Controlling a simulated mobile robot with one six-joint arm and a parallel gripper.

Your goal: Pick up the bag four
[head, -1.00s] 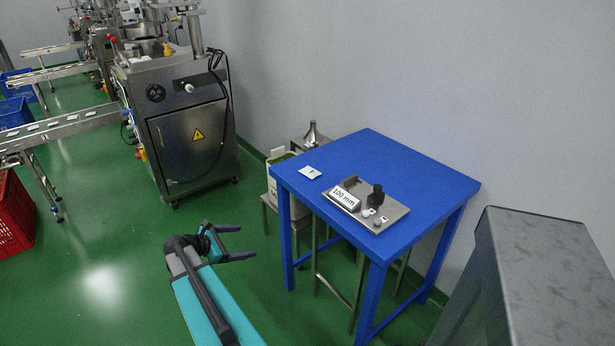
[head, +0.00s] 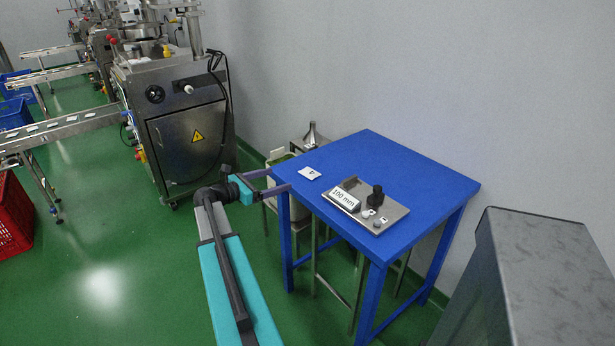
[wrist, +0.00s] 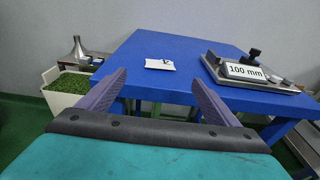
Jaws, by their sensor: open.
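A small white teabag (head: 309,173) with a dark mark lies flat near the left corner of the blue table (head: 395,158). The mark is too small to read surely. In the wrist view the bag (wrist: 160,65) lies on the tabletop, ahead of and between my fingers. My gripper (head: 268,181) is open and empty, at the table's left edge, pointing toward the bag. In the wrist view the two purple fingers of my gripper (wrist: 158,90) stand wide apart. They are short of the bag and do not touch it.
A metal gauge plate (head: 392,216) labelled "100 mm" with a black knob sits right of the bag. A white bin of green leaves (wrist: 68,92) and a metal funnel (head: 312,133) stand left of the table. A steel machine (head: 188,135) stands farther left. A grey block stands right.

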